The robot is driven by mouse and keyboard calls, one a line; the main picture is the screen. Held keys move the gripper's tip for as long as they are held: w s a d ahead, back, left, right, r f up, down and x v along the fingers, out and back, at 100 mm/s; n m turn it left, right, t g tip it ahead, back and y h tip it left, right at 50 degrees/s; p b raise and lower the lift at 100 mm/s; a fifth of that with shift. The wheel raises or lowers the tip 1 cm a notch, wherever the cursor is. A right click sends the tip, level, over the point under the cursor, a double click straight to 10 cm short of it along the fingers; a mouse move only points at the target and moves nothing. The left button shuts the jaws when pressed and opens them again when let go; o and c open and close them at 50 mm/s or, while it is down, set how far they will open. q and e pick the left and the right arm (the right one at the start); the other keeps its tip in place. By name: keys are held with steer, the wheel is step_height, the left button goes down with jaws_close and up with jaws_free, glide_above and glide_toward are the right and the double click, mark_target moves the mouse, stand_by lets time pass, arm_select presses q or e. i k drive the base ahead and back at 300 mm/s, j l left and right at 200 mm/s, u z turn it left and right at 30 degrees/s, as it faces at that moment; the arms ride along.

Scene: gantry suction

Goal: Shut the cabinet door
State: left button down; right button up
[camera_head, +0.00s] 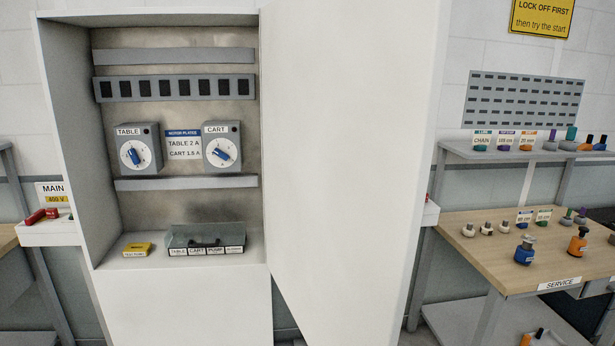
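The cabinet (66,130) stands open in the left half of the head view. Its white door (350,150) is swung out on the right side of the opening, towards me, and fills the middle of the view. Inside, two grey dial units, labelled TABLE (138,149) and CART (221,146), sit on the back panel with a blue-and-white plate (184,146) between them. A small dark tray (207,238) with labels and a yellow block (137,249) rest on the cabinet floor. Neither of my grippers shows in the view.
A wooden service bench (475,245) with several small knobbed items stands at the right, under a grey shelf (495,152). A small ledge (50,230) with red parts sits left of the cabinet. A yellow sign (541,17) hangs at upper right.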

mark_target(351, 94)
steer(key=i+l+u, duration=0.25)
steer(key=l, duration=0.2)
steer(key=l+u, duration=0.25)
steer(key=l, duration=0.2)
steer(key=l+u, duration=0.25)
steer(key=l, duration=0.25)
steer(key=i+l+u, duration=0.55)
steer(key=l, duration=0.3)
steer(key=k+l+u, duration=0.15)
steer(key=u, duration=0.2)
steer(key=k+u, duration=0.35)
